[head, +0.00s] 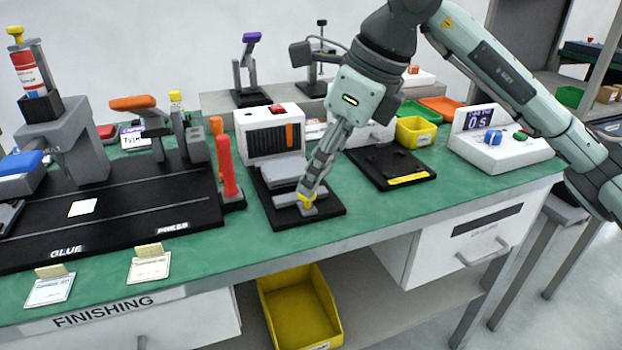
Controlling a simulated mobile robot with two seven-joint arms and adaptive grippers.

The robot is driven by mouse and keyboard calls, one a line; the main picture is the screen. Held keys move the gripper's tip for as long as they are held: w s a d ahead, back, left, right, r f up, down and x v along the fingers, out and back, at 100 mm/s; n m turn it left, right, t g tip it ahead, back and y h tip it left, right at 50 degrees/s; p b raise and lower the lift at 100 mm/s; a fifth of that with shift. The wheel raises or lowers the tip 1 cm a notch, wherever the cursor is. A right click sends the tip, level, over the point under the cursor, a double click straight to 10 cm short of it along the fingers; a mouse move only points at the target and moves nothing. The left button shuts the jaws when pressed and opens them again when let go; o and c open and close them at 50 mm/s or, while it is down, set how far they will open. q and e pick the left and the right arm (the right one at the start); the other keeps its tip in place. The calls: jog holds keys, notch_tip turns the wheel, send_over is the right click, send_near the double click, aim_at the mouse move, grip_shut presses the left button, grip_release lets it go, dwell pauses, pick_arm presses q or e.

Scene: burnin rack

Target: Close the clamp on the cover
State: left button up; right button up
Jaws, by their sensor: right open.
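My right gripper (308,196) comes down from the upper right to the front of a small black base plate (276,218). Its fingers are seen nearly edge-on, over a small yellow piece on a grey foot, and they hide part of it. I cannot tell whether they touch it. A grey block (280,168), possibly the cover, sits on the plate behind the fingers. Which part is the clamp is not clear. An upright red handle (227,166) stands left of the plate. My left gripper is not in view.
A white vented box (270,133) stands behind the plate. A black press base (150,215) fills the left of the green bench (400,225). A black tray (385,168), yellow bin (415,132) and white timer unit (500,148) are to the right.

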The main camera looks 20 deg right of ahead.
jog(key=shift+x, duration=1.65)
jog(key=shift+c, duration=0.3)
jog(key=shift+d, duration=0.1)
grip_shut()
